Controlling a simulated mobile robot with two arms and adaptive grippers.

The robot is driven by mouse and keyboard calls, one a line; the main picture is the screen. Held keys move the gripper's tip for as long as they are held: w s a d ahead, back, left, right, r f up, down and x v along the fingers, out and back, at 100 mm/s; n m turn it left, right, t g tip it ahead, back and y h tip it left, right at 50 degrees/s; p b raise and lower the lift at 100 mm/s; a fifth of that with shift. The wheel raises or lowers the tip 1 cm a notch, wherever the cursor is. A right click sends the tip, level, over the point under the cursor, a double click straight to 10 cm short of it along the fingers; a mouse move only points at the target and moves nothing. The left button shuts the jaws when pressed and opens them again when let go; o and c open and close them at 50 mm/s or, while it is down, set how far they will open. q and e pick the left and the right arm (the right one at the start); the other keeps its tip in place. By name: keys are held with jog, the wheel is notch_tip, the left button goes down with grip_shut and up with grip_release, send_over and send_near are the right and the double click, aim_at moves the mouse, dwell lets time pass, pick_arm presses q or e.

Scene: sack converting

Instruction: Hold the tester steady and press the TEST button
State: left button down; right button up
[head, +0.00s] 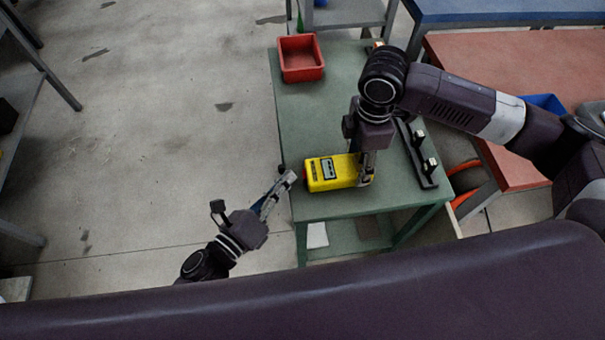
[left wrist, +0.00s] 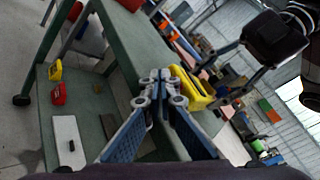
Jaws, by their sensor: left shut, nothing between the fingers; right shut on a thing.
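The yellow tester (head: 328,172) lies on the green table (head: 320,208) near its front left edge, its small grey display facing up. My right gripper (head: 365,174) is shut on the tester's right end from above. My left gripper (head: 288,180) is shut and empty, off the table's left edge, just left of the tester and apart from it. In the left wrist view the closed left fingertips (left wrist: 161,78) point toward the table side, with the yellow tester (left wrist: 190,86) just beyond to the right. I cannot make out the TEST button.
A red bin (head: 301,59) stands at the table's far left corner. A black rail with white-topped parts (head: 418,155) lies along the right side. In the left wrist view a lower shelf holds a white board (left wrist: 69,143) and small yellow and red items. Floor to the left is clear.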

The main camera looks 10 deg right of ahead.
dwell(0.7)
pick_arm(q)
jog(key=shift+d, duration=0.45)
jog(key=shift+d, duration=0.5)
dwell(0.5)
dwell(0.4)
jog(key=shift+a, duration=0.95)
jog(key=shift+a, duration=0.1)
jog(key=a, duration=0.4)
jog(key=shift+a, duration=0.4)
dwell(1.1)
